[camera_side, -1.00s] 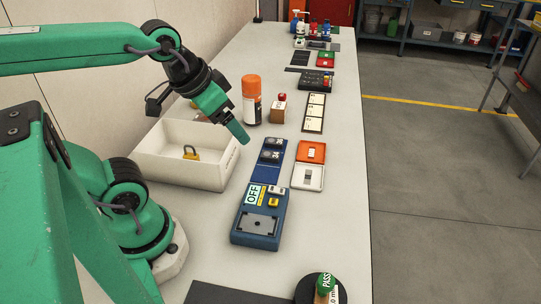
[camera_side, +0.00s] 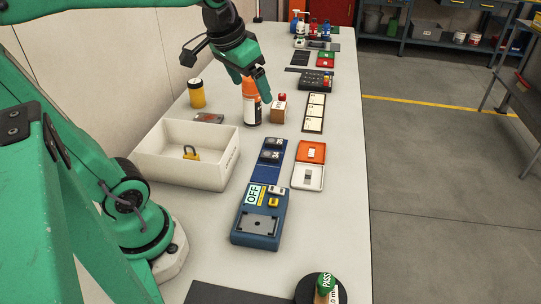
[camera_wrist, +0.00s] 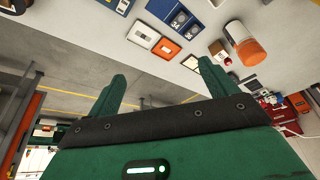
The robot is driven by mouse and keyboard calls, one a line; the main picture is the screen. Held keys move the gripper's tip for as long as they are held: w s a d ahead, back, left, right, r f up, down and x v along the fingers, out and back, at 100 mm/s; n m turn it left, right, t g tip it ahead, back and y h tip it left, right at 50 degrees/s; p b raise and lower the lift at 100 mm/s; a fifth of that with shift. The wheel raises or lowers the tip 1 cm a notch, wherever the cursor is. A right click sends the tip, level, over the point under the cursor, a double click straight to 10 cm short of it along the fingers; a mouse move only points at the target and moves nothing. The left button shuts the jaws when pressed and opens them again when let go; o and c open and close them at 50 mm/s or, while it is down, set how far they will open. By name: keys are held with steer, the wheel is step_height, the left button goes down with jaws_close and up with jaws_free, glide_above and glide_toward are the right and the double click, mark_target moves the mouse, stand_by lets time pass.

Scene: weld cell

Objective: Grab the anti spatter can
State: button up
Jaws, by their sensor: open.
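The anti spatter can (camera_side: 252,112), with an orange top and a black and white body, stands upright on the bench behind the white bin. My gripper (camera_side: 256,90) is in front of its upper part in the side view and hides some of the orange top. In the wrist view, my gripper (camera_wrist: 162,72) is open with nothing between its two green fingers. The can (camera_wrist: 241,40) lies beyond the tip of the right finger there, outside the gap. I cannot tell whether a finger touches it.
A small wooden block with a red top (camera_side: 279,108) stands close to the can's right. A yellow jar with a dark lid (camera_side: 197,94) stands to its left. The white bin (camera_side: 206,172) holds a padlock (camera_side: 190,153). Blue devices (camera_side: 260,222) and trays sit nearer.

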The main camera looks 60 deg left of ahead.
steer(key=w+a+g, duration=0.1)
steer(key=w+a, duration=0.4)
steer(key=w, duration=0.1)
steer(key=n+g, duration=0.3)
glide_above(251, 78)
steer(key=shift+h, duration=0.3)
steer(key=f, duration=0.8)
steer(key=shift+d+f, duration=0.4)
steer(key=shift+a+f, duration=0.3)
steer(key=shift+a, duration=0.1)
steer(key=shift+f, duration=1.3)
steer(key=shift+f, duration=0.1)
steer(key=shift+w+a+f, duration=0.1)
steer(key=shift+f, duration=2.4)
